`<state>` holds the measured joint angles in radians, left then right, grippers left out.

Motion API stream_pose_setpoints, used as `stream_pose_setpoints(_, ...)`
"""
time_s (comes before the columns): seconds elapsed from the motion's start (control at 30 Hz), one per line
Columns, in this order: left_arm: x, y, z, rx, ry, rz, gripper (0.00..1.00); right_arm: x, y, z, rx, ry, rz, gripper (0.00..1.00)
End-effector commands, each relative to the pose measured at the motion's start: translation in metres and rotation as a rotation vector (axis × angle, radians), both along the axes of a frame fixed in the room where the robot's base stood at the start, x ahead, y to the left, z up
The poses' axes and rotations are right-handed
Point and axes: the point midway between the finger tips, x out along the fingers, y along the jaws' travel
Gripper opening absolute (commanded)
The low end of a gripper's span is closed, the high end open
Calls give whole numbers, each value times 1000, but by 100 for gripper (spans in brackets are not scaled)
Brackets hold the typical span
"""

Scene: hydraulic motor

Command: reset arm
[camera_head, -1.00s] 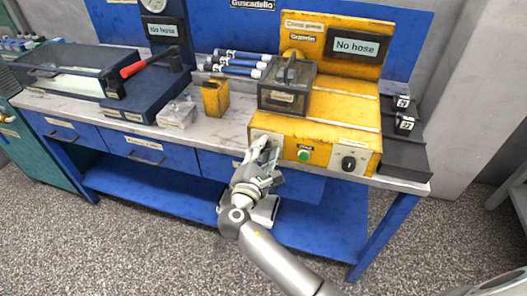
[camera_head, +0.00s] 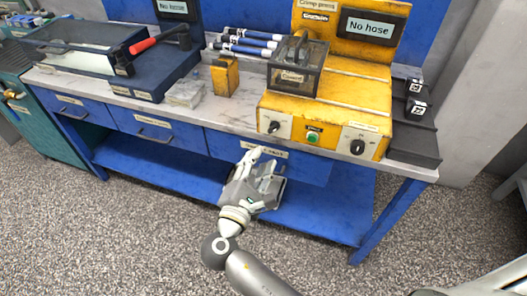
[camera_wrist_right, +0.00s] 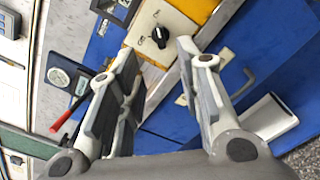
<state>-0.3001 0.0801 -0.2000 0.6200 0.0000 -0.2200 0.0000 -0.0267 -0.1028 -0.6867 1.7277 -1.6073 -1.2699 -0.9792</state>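My right gripper (camera_head: 262,170) is in front of the blue workbench, below the benchtop edge and apart from the yellow crimp press (camera_head: 325,115). In the right wrist view its two fingers (camera_wrist_right: 160,95) stand apart with nothing between them. Beyond them show a black knob (camera_wrist_right: 160,36) on a pale plate and a blue drawer with a handle. On the press front, a left knob (camera_head: 273,127), a green button (camera_head: 313,137) and a right black knob (camera_head: 357,147) are visible. My left gripper is not in view.
The benchtop (camera_head: 240,115) holds a small yellow block (camera_head: 225,76), a clear box (camera_head: 185,93), several blue-white tubes (camera_head: 250,42) and a red-handled tool (camera_head: 150,44). A "No hose" sign (camera_head: 369,27) is on the press. The floor in front is free.

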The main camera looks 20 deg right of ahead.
Motion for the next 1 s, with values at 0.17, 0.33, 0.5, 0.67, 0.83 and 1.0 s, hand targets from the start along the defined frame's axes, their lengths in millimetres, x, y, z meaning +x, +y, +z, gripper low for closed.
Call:
stream_pose_setpoints(0.17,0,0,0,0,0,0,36,-4,2,0,1,0,-1,33)
stream_pose_setpoints(0.33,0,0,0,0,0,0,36,-3,2,0,1,0,-1,33)
stream_pose_setpoints(0.5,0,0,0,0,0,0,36,-3,2,0,1,0,-1,33)
stream_pose_setpoints(0.67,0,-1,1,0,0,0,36,-1,2,-12,13,21,12,33)
stream_pose_setpoints(0.83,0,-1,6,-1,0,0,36,3,4,-93,125,165,81,33)
stream_pose_setpoints(1.0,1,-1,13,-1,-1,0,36,-24,-4,-220,371,376,110,33)
